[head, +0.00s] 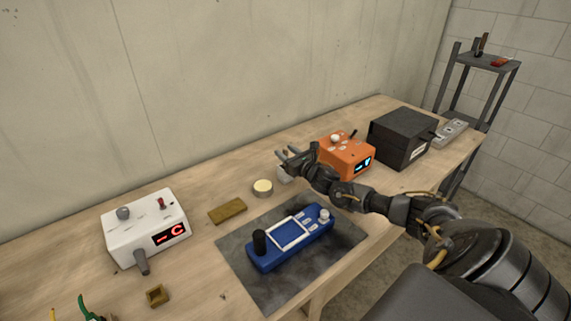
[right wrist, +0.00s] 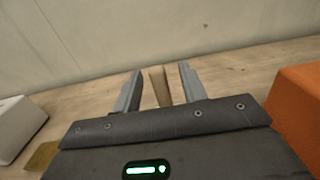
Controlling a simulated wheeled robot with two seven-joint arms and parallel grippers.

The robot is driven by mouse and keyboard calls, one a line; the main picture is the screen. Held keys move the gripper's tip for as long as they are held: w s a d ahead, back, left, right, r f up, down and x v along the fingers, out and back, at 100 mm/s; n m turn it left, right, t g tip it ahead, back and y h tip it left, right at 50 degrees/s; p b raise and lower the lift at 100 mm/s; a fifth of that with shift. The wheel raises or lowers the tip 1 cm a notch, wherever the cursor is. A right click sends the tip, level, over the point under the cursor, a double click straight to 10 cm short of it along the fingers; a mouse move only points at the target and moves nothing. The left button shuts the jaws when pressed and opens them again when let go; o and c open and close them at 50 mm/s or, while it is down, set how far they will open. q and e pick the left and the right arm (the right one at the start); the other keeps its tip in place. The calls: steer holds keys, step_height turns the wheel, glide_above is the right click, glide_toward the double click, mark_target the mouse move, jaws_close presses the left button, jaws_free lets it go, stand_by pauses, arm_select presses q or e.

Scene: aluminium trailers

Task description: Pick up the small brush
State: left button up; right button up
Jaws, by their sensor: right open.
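My right gripper (head: 290,156) is open over the back of the workbench, left of the orange box. In the right wrist view its two fingers (right wrist: 160,88) stand apart, with a slim light-brown piece (right wrist: 160,86) between them. It looks like the wooden handle of the small brush, with a gap on each side. Its bristles do not show, and I cannot make the brush out in the head view, where the gripper covers that spot. My left gripper is not in view.
On the workbench (head: 205,250) stand an orange box (head: 346,155), a black box (head: 403,138), a white box (head: 145,230) and a blue device (head: 290,238) on a dark mat (head: 270,292). A round tin (head: 263,188) and a brown block (head: 227,211) lie left of the gripper. The wall (head: 230,75) is close behind.

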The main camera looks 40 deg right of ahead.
steer(key=w, duration=0.2)
steer(key=shift+w, duration=0.3)
steer(key=shift+s, duration=0.1)
steer(key=shift+c, duration=0.4)
jaws_close()
